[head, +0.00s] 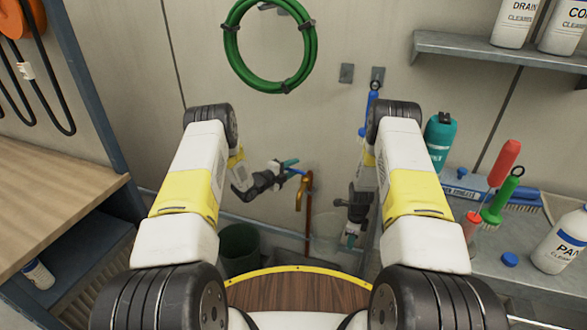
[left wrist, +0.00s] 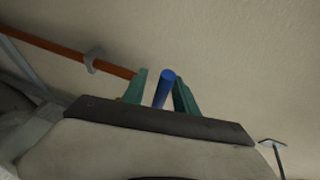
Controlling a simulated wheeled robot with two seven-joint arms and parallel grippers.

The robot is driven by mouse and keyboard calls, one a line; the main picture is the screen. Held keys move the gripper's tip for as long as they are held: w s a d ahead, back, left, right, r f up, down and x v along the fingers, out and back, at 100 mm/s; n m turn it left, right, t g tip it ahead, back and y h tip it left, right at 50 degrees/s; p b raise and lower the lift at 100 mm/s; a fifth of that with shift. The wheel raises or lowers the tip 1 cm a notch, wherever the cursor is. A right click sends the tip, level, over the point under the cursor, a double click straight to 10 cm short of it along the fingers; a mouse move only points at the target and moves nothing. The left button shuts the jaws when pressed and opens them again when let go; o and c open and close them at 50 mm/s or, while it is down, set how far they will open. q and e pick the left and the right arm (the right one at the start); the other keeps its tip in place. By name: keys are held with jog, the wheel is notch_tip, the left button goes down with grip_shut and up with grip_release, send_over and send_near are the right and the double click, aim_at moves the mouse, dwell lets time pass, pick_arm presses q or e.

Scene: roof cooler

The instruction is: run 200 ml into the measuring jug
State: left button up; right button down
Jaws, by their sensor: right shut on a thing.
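The brass tap (head: 303,188) is on the wall at the top of a copper pipe, with a blue lever (head: 297,171) pointing left. My left gripper (head: 291,163) is at the lever. In the left wrist view its teal fingers (left wrist: 160,92) stand apart on either side of the blue lever (left wrist: 165,86), with gaps showing. My right gripper (head: 350,240) points down, right of and below the tap, and is shut on what looks like the clear measuring jug (head: 328,246). The jug is faint; its marks and any water in it cannot be made out.
A dark bucket (head: 239,247) stands on the floor, left below the tap. A grey bench (head: 500,255) at right holds brushes, a teal bottle (head: 439,138) and a white bottle (head: 562,240). A green hose (head: 232,48) hangs above. A wooden worktop (head: 60,200) is at left.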

pick_arm(q)
jog(key=shift+w+d, duration=0.15)
grip_shut()
dwell(1.4)
